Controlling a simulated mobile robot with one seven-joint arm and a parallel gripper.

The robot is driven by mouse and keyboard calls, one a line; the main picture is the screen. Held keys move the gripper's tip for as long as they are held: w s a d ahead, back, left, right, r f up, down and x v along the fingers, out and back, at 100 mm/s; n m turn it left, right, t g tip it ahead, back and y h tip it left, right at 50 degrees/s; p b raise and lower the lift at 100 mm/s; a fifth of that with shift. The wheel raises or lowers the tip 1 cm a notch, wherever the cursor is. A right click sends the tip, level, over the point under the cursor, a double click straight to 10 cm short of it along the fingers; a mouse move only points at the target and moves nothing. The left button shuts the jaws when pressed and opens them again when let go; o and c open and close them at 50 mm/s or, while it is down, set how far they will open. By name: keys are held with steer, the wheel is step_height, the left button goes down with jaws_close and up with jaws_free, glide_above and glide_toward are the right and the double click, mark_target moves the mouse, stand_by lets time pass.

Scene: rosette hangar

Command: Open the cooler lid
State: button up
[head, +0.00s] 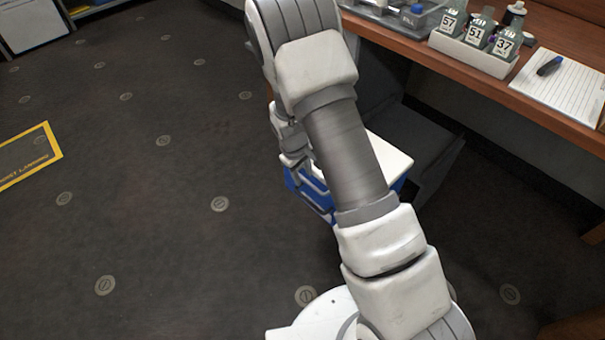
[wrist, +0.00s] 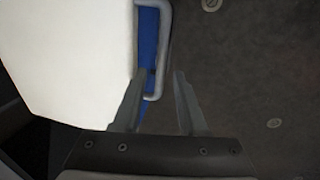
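The cooler has a blue body (head: 313,192) and a white lid (head: 388,152). It stands on the floor beside the desk, partly hidden behind my arm in the head view. The white lid (wrist: 68,62) fills the left of the wrist view and looks closed. A grey handle (wrist: 163,50) runs along the blue side of the cooler (wrist: 148,38). My gripper (wrist: 160,80) is open, its two fingers apart near the lower end of the handle and the lid's edge. I cannot tell whether a finger touches either. In the head view my gripper (head: 300,165) is at the cooler's left side.
A wooden desk (head: 555,108) runs along the right, with a rack of numbered bottles (head: 475,50), a notepad (head: 568,85) and a clear bin (head: 395,12). A dark grey object (head: 425,140) stands right behind the cooler. The floor (head: 130,200) at left is clear.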

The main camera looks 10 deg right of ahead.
jaws_close()
stand_by(1.2)
